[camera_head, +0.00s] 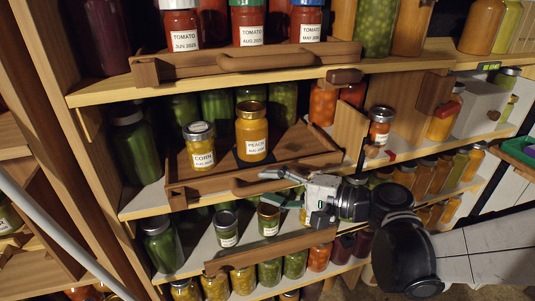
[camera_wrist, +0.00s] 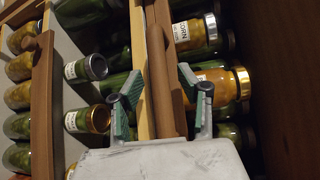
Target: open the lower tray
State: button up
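A wooden tray (camera_head: 178,189) holds a corn jar (camera_head: 200,152) and a peach jar (camera_head: 253,138) on the middle shelf, below the tomato tray. Its front has a rounded wooden handle (camera_head: 250,186). My gripper (camera_head: 277,186) is at the handle's right part. In the wrist view my gripper (camera_wrist: 158,98) is open, its green-padded fingers on either side of the tray's front and handle (camera_wrist: 165,60). Whether the fingers touch the wood is unclear. The handle's right end is hidden by the gripper in the head view.
The tomato tray (camera_head: 150,72) is above. Another wooden front (camera_head: 225,264) lies below, before green-filled jars (camera_head: 225,228). Jars and a wooden divider (camera_head: 395,125) stand to the right. A shelf upright (camera_head: 55,90) borders the left. Space before the middle tray's left part looks clear.

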jog(key=shift+c, duration=0.5)
grip_shut()
